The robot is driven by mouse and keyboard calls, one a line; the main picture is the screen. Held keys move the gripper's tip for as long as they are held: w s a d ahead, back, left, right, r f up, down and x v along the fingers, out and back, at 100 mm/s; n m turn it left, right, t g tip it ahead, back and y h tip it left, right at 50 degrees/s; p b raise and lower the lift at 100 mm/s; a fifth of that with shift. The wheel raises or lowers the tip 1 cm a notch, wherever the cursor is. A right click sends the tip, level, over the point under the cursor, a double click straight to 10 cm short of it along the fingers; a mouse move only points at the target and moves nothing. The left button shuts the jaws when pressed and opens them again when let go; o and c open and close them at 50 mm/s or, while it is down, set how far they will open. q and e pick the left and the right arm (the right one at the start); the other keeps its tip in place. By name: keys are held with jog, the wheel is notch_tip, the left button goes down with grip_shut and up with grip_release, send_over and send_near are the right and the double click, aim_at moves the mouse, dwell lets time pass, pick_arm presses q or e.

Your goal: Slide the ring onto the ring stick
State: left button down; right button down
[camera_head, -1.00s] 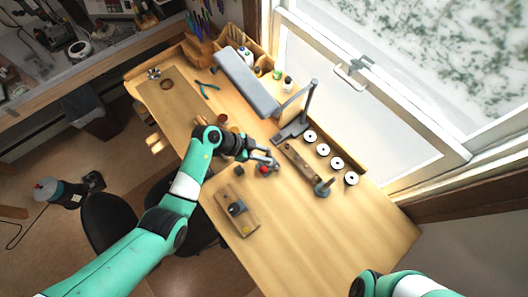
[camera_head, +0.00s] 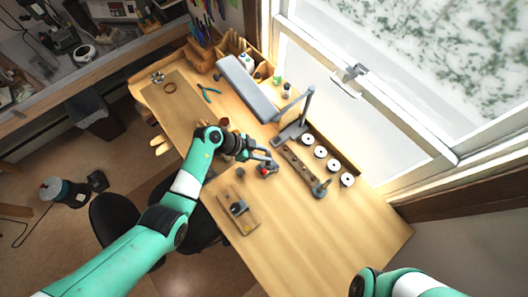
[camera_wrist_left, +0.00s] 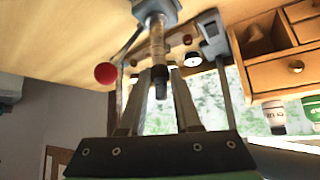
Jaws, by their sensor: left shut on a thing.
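The ring stick (camera_wrist_left: 157,45) shows in the left wrist view as a slim wooden-brown rod with a dark tip, fixed in a grey holder (camera_wrist_left: 158,8). A lever with a red ball (camera_wrist_left: 105,73) sits beside it. My right gripper is out of view.
A wooden block with a dark fitting (camera_head: 239,208) lies to the left on the workbench (camera_head: 300,235). A wooden rack (camera_head: 303,168) and several white discs (camera_head: 320,152) stand to the right. A grey lamp (camera_head: 248,85) is behind. The front of the bench is clear.

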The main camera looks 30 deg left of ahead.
pick_arm(q)
jog(key=shift+r+p, duration=0.55)
jog(key=shift+r, duration=0.7)
jog(key=shift+r, duration=0.1)
jog(key=shift+r, duration=1.6)
